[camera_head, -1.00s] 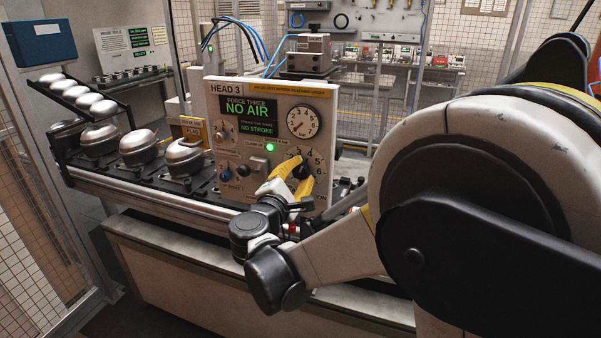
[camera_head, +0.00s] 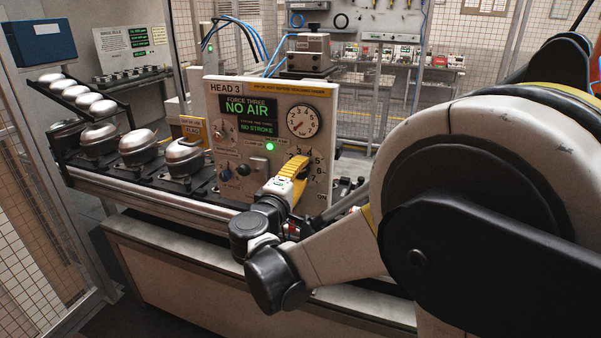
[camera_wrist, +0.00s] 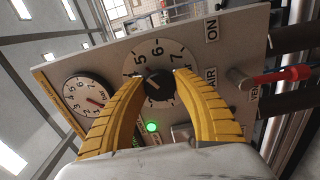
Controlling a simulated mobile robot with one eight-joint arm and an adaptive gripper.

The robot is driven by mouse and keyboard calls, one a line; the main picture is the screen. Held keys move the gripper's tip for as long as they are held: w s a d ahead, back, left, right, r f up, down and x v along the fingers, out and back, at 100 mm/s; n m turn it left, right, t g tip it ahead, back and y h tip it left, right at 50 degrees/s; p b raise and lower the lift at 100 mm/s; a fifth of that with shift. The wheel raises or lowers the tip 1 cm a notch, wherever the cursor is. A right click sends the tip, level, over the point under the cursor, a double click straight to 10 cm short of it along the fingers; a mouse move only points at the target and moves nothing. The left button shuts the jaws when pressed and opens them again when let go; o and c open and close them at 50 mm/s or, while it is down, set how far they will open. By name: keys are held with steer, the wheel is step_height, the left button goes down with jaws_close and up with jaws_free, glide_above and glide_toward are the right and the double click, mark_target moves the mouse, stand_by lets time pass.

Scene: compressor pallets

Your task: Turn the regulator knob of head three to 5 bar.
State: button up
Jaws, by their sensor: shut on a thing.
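The HEAD 3 panel (camera_head: 228,130) stands upright in the head view, with its display reading "FORCE THREE NO AIR" and "NO STROKE". Its regulator knob (camera_wrist: 159,84) is black, inside a white dial numbered around the rim; it shows between my fingertips in the wrist view. My gripper (camera_wrist: 160,76) has yellow fingers, one on each side of the knob, shut on it. In the head view my gripper (camera_head: 297,163) hides the knob. The pressure gauge (camera_head: 303,121) above the dial has a red needle at its lower left; it also shows in the wrist view (camera_wrist: 89,97).
A green lamp (camera_head: 270,147) glows on the panel beside the dial. A red-handled valve (camera_wrist: 275,76) sits at the panel's edge in the wrist view. Silver compressors (camera_head: 139,147) stand on the rail to the left. Mesh fencing (camera_head: 50,250) closes the left side.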

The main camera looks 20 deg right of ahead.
steer(key=shift+m, duration=0.4)
steer(key=o, duration=1.2)
steer(key=v, duration=1.2)
steer(key=shift+d, duration=0.1)
